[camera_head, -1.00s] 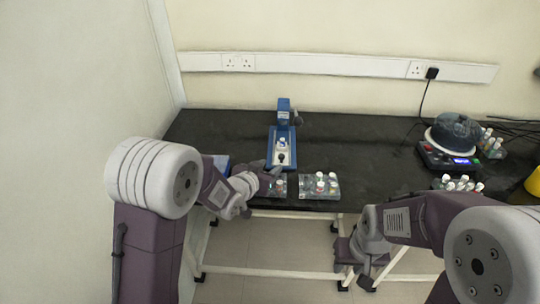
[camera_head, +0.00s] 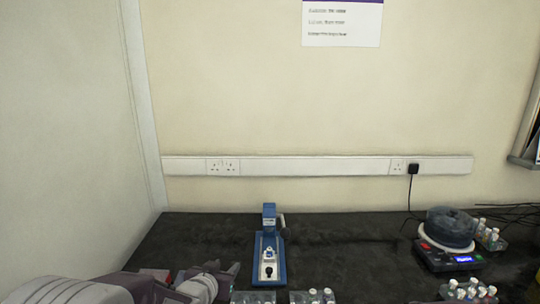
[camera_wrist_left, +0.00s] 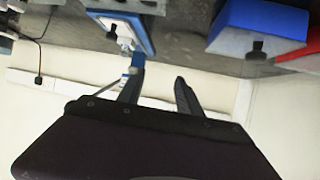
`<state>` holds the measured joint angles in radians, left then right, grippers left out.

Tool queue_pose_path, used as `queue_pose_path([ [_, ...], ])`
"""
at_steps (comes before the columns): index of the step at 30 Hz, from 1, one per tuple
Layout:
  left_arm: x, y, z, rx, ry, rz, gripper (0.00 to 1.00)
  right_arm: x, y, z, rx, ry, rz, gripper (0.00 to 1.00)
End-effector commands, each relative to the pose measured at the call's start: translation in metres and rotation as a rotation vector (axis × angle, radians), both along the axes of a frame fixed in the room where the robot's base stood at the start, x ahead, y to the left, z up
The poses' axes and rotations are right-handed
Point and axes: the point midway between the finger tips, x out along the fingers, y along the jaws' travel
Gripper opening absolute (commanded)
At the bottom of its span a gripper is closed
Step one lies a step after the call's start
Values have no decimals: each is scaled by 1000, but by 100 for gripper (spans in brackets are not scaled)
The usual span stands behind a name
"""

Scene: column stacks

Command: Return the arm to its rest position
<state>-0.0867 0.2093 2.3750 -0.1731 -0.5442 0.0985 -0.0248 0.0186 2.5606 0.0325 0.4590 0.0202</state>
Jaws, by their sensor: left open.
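My left arm comes in at the lower left of the head view. Its gripper (camera_head: 226,273) is at the table's front left, left of and nearer than the blue device (camera_head: 269,262). In the left wrist view the two dark fingers (camera_wrist_left: 160,92) stand apart with nothing between them, so the gripper is open and empty. The blue device also shows at the top of the wrist view (camera_wrist_left: 130,30), beyond the fingers. My right arm and gripper are not in view.
The black table (camera_head: 345,255) has clear room in the middle. Vial racks (camera_head: 313,297) stand at the bottom edge, partly cut off. A round-lidded machine (camera_head: 449,240) stands at the right, with more vials (camera_head: 470,291) nearby. A blue box (camera_wrist_left: 258,28) shows in the wrist view.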

Motion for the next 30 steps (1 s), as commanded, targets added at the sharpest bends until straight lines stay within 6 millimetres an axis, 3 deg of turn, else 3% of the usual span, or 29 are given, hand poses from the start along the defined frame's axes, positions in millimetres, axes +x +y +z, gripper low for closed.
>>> queue_pose_path([
  [3,-31,26,-22,19,149,74,42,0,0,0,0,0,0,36],
  [9,-106,52,-68,37,462,165,42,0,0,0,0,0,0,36],
  [15,-197,55,-109,47,822,196,42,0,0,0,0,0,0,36],
  [18,-243,53,-118,60,1012,188,42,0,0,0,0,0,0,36],
  [19,-241,53,-93,61,1002,186,42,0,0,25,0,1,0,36],
  [21,-239,53,-68,61,997,186,42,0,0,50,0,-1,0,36],
  [27,-239,53,-10,61,995,187,42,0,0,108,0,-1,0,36],
  [30,-239,53,8,61,995,187,42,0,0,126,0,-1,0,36],
])
